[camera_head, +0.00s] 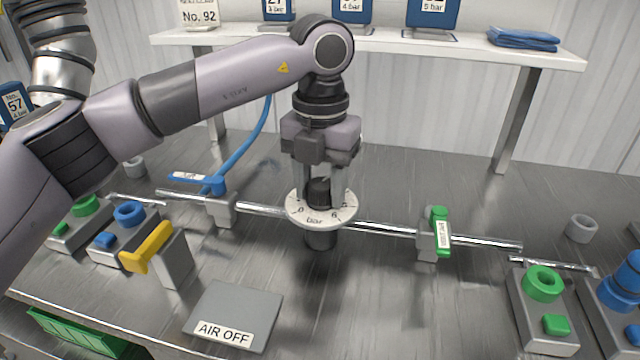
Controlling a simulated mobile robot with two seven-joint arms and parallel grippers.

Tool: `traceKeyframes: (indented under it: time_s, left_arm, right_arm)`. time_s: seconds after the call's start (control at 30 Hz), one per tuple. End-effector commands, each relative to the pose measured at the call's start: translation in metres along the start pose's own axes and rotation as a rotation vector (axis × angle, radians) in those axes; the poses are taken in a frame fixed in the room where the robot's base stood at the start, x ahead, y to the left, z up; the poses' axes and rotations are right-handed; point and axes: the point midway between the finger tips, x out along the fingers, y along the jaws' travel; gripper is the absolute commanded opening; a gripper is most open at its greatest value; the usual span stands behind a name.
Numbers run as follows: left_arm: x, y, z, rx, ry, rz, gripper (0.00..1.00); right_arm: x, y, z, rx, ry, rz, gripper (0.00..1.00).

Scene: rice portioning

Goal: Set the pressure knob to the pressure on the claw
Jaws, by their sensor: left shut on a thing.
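The pressure knob (319,191) is black and stands in the middle of a round white dial (295,207) marked "bar". My left gripper (320,190) points straight down over the dial and is shut on the knob, one finger at each side. The knob's pointer cannot be made out. A claw with a pressure on it cannot be identified for sure. My right gripper is not in view.
A pipe (380,229) runs through the dial's base, with a blue lever valve (215,185) left and a green-handled valve (440,230) right. A grey plate (235,300) reads "AIR OFF".

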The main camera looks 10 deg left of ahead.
Motion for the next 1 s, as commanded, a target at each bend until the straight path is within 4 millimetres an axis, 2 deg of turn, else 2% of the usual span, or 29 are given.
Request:
traceKeyframes:
  time_s: [0.2,0.43,1.0]
  left_arm:
    - [-0.0008,-0.0005,0.0005,-0.171,-0.002,0.0,0.17]
    - [-0.0011,-0.0008,0.0006,-0.294,-0.003,0.0,0.17]
    - [-0.0015,-0.001,0.0008,-0.367,-0.003,-0.001,0.17]
  right_arm:
    - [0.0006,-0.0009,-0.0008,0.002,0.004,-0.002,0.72]
    - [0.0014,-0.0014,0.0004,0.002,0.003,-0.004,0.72]
    - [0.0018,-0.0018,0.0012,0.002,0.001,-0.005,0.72]
